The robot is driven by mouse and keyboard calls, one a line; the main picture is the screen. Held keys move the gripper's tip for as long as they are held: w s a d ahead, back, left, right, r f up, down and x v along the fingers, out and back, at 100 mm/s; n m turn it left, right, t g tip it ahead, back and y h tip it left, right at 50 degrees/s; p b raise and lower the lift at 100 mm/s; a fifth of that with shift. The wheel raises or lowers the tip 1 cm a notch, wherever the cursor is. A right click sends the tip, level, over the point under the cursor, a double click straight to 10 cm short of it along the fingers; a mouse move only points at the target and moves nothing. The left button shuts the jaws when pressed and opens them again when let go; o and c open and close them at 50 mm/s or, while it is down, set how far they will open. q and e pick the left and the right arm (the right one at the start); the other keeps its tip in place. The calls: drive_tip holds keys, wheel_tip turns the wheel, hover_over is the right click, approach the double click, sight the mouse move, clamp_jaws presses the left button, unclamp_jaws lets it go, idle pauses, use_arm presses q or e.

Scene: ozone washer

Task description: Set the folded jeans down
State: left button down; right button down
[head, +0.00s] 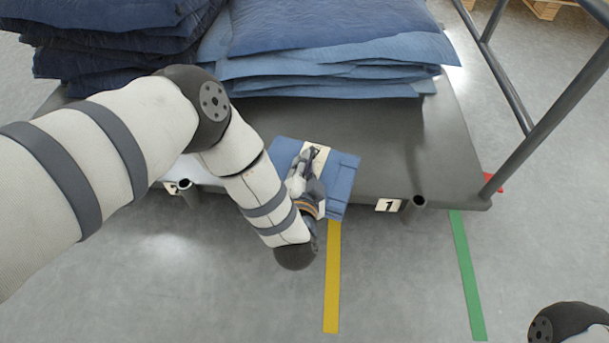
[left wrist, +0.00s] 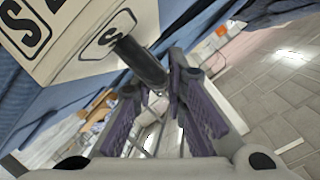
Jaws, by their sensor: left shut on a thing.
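The folded jeans (head: 345,172) are a small blue bundle with a cream label band, over the front edge of the dark grey cart deck (head: 390,150). Whether they touch the deck cannot be told. My left gripper (head: 309,172) is at the band, shut on the jeans. In the left wrist view, the purple-padded fingers (left wrist: 150,92) close at a short dark peg (left wrist: 140,60) in front of the cream label (left wrist: 75,38), which is marked S. Blue cloth (left wrist: 75,95) shows beside it. My right gripper is out of view; only part of my right arm shows at lower right.
A dark blue stack (head: 110,45) and a lighter blue stack (head: 330,70) of cloth stand at the back of the deck. Bare deck lies right of the jeans. A grey rail (head: 550,122) rises at right. Yellow (head: 332,280) and green (head: 467,275) strips mark the floor.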

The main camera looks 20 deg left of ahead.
use_arm(q)
drive_tip(key=f, duration=0.1)
drive_tip(key=f+b, duration=0.1)
drive_tip(key=f, duration=0.1)
drive_tip(key=w+a+f+b, duration=0.1)
drive_tip(key=f, duration=0.1)
drive_tip(key=shift+r, duration=0.3)
drive_tip(key=shift+f, duration=0.2)
drive_tip(key=c, duration=1.6)
unclamp_jaws()
drive_tip(key=shift+r, duration=0.1)
